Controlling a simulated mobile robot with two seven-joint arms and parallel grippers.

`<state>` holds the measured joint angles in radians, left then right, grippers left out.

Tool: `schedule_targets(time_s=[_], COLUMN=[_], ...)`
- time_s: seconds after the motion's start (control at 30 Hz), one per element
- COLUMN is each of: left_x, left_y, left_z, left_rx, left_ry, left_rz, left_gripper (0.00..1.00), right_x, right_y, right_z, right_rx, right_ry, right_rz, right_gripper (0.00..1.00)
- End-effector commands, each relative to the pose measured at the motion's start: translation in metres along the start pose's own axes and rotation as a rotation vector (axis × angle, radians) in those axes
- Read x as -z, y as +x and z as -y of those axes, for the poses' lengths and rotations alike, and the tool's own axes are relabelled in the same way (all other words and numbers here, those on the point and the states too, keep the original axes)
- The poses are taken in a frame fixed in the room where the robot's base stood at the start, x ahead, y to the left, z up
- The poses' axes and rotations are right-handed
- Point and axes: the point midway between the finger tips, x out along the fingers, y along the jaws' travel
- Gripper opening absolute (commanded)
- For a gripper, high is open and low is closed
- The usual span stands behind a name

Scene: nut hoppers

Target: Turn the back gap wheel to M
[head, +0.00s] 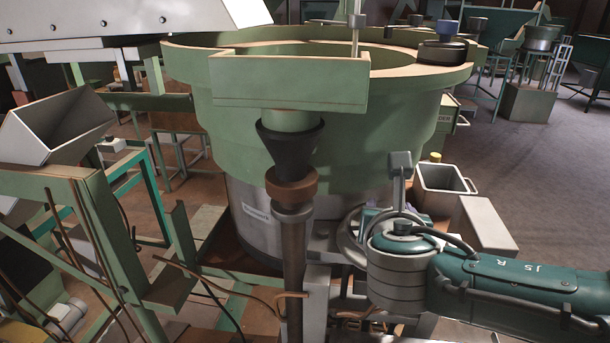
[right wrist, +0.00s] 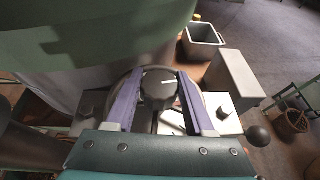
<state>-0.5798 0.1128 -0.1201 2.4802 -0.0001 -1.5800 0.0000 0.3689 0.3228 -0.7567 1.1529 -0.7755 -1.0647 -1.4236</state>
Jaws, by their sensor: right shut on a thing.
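In the right wrist view, a dark round wheel hub (right wrist: 158,90) with a short white mark sits between the two purple fingers of my right gripper (right wrist: 160,75). The gripper is shut on it. A grey ring curves around the hub, partly behind the fingers. In the head view my right gripper (head: 378,216) is low in front of the green bowl, mostly hidden by its own wrist. The grey ring (head: 350,238) shows just left of the wrist. I cannot read any letter by the wheel. My left gripper is not in view.
The large green hopper bowl (head: 400,110) stands close behind my right gripper. A brown post (head: 293,255) rises to its left. A grey open bin (head: 440,187) and a pale box (head: 485,225) stand to the right. Open floor lies at far right.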

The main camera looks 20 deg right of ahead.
Motion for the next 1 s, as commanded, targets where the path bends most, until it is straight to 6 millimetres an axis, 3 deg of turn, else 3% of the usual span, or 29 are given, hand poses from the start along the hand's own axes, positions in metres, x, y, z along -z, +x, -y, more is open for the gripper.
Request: schedule_targets(time_s=[0.4, 0.9, 0.93, 1.0], left_x=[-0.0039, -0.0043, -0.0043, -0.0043], left_y=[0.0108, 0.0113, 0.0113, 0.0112], left_z=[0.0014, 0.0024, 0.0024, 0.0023], left_rx=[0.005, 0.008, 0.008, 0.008], left_ry=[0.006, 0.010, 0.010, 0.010], left_rz=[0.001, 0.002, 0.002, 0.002], left_gripper=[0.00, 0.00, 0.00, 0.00], right_x=[-0.0001, -0.0011, -0.0011, -0.0010], right_y=[0.0013, 0.0018, 0.0018, 0.0017], right_z=[-0.0004, 0.0005, 0.0005, 0.0005], right_rx=[0.153, 0.169, 0.169, 0.169], right_ry=[0.065, 0.072, 0.072, 0.072], right_rz=[0.002, 0.003, 0.003, 0.003], right_gripper=[0.00, 0.00, 0.54, 0.62])
